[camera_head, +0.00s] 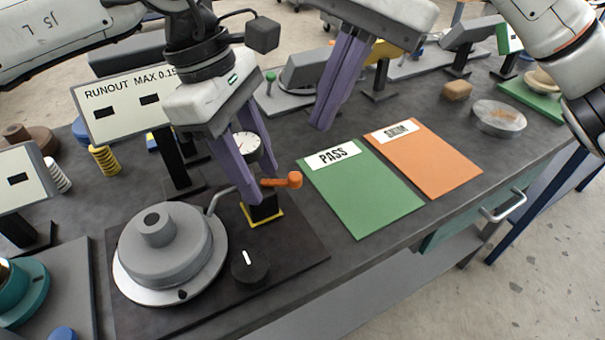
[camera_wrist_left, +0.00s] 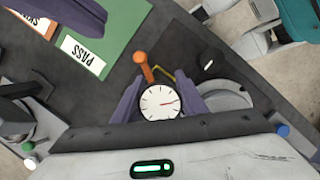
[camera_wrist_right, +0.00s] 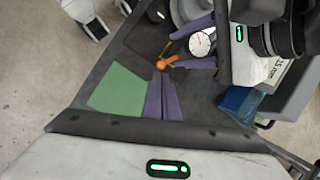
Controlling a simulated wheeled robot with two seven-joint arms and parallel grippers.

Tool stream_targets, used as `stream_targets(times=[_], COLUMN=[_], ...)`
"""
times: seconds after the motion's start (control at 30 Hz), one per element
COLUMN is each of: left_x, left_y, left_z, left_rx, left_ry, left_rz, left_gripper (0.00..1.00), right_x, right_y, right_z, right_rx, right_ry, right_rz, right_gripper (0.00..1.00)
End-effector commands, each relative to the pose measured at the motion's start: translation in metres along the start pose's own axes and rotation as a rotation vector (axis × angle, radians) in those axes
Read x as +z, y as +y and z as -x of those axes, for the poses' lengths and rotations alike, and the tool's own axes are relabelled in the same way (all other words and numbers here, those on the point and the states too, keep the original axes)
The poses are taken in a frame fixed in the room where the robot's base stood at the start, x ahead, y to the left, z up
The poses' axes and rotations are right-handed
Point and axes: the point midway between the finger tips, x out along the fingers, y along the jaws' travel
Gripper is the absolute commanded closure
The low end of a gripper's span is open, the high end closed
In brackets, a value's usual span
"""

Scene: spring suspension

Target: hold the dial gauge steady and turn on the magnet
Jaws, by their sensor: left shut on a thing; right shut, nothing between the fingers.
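The dial gauge has a round white face (camera_head: 246,146) and stands on a black magnetic base (camera_head: 264,208) inside a yellow outline. An orange lever (camera_head: 282,182) sticks out from the base to the right. My left gripper (camera_head: 255,185) is shut on the dial gauge, one finger on each side; its face also shows in the left wrist view (camera_wrist_left: 161,102). My right gripper (camera_head: 322,120) is shut and empty, raised above the bench behind the green PASS mat. In the right wrist view the gauge (camera_wrist_right: 201,43) and orange lever (camera_wrist_right: 167,62) lie beyond its fingers (camera_wrist_right: 160,80).
A green PASS mat (camera_head: 365,195) and an orange mat (camera_head: 428,165) lie flat to the right. A runout sign (camera_head: 125,102) stands behind.

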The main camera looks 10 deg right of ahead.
Motion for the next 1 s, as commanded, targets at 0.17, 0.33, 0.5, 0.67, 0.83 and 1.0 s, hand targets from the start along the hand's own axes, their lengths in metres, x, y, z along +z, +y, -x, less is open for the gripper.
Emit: stream_targets(times=[0.17,0.33,0.5,0.67,0.83,1.0], left_x=[0.0,0.0,0.0,0.0,0.0,0.0], left_y=[0.0,0.0,0.0,0.0,0.0,0.0], left_z=[0.001,0.001,0.001,0.001,0.001,0.001], left_rx=[0.001,0.001,0.002,0.002,0.002,0.002], left_ry=[0.0,0.0,0.0,0.0,-0.001,-0.001], left_rz=[0.0,0.0,0.0,0.0,0.0,0.0], left_gripper=[0.96,0.96,0.96,0.96,0.96,0.96], right_x=[0.007,0.015,0.025,0.036,0.046,0.054], right_y=[0.017,0.033,0.051,0.069,0.086,0.098], right_z=[0.003,0.005,0.005,0.004,0.001,-0.003], right_rx=[-0.08,-0.13,-0.143,-0.11,-0.027,0.058], right_ry=[0.047,0.13,0.245,0.37,0.497,0.578], right_rz=[0.46,0.9,1.337,1.745,2.13,2.386], right_gripper=[1.0,1.0,1.0,1.0,1.0,1.0])
